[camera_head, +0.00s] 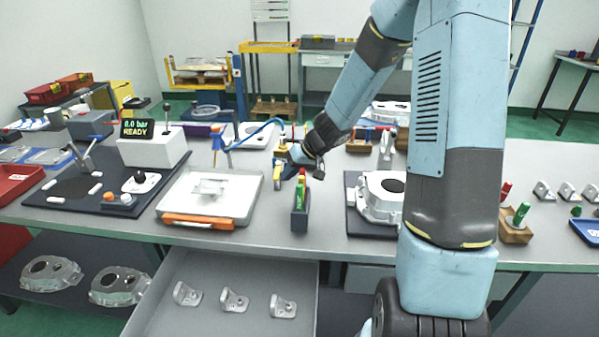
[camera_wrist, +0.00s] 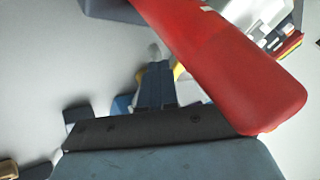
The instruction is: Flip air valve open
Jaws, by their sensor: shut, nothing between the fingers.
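A long red lever-like handle (camera_wrist: 235,70) crosses the wrist view close to the camera. It looks like the air valve's lever, but I cannot make out the valve body. My gripper (camera_wrist: 155,68) is shut and empty, with its blue fingers together beside and below the red handle. I cannot tell whether they touch it. In the head view my gripper (camera_head: 288,170) is low over the middle of the bench, by a small upright yellow part (camera_head: 277,174). The red handle cannot be made out there.
A blue hose (camera_head: 262,130) arches left of my gripper. A grey holder (camera_head: 300,215) with a green item stands in front. A white plate with an orange edge (camera_head: 198,220) lies left; a casting (camera_head: 380,195) lies right. A white box with a READY display (camera_head: 152,145) stands far left.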

